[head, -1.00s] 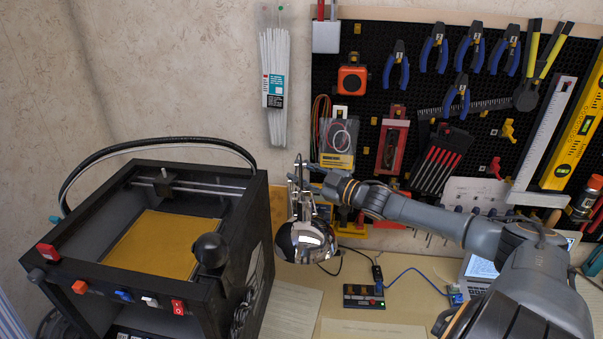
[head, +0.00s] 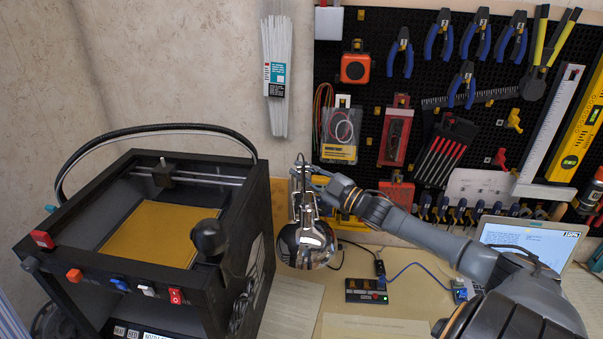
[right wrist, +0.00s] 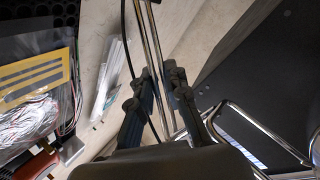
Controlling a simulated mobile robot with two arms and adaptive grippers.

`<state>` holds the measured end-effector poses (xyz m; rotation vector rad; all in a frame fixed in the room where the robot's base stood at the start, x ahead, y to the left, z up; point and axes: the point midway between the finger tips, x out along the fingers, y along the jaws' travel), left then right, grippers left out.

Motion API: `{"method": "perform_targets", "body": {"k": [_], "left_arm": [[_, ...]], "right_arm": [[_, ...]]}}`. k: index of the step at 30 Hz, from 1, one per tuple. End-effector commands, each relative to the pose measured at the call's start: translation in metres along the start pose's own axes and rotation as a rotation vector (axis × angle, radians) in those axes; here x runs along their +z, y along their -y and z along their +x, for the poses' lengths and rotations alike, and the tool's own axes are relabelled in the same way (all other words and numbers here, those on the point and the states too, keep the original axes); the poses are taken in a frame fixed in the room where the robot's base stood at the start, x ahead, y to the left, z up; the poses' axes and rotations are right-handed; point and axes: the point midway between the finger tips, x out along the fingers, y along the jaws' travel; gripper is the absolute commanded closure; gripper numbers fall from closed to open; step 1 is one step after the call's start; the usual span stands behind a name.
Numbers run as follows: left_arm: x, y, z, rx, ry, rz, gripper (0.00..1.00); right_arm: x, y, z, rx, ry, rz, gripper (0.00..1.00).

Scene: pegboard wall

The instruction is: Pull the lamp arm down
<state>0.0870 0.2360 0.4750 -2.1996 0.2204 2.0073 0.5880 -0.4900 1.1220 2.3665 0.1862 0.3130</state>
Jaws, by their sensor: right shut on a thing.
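The chrome lamp head (head: 307,246) hangs beside the right side of the black printer, above the desk. The thin metal lamp arm (head: 297,186) rises from it. My right gripper (head: 311,183) is at the lamp arm, just above the lamp head. In the right wrist view, the paired chrome rods of the lamp arm (right wrist: 152,40) run between the fingers of my right gripper (right wrist: 165,88), which is shut on them. A dark cable runs alongside the rods. The fingers partly hide the rods. My left gripper is not in view.
The black printer (head: 255,215) with a yellow bed stands close on the left. A pegboard (head: 375,120) with pliers and other tools is behind. A small black button box (head: 366,291) and a laptop (head: 530,243) are on the desk. Some desk below the lamp is clear.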

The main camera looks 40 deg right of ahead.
Motion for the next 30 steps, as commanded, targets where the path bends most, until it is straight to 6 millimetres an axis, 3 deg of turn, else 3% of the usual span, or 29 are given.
{"method": "perform_targets", "body": {"k": [3,10,24,25,27,30], "left_arm": [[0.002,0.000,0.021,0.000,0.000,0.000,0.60],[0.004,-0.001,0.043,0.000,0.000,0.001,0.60],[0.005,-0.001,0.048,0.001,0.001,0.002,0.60],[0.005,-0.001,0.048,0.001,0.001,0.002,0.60],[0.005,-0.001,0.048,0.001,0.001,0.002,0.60],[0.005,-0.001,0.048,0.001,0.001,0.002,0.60]], "right_arm": [[0.008,0.010,-0.005,0.029,-0.037,-0.054,1.00],[0.012,0.018,-0.010,0.068,-0.098,-0.137,1.00],[0.011,0.019,-0.011,0.081,-0.119,-0.175,1.00],[0.011,0.019,-0.011,0.080,-0.119,-0.175,0.84],[0.011,0.019,-0.011,0.080,-0.119,-0.174,0.71],[0.010,0.019,-0.011,0.081,-0.121,-0.174,0.71]]}}
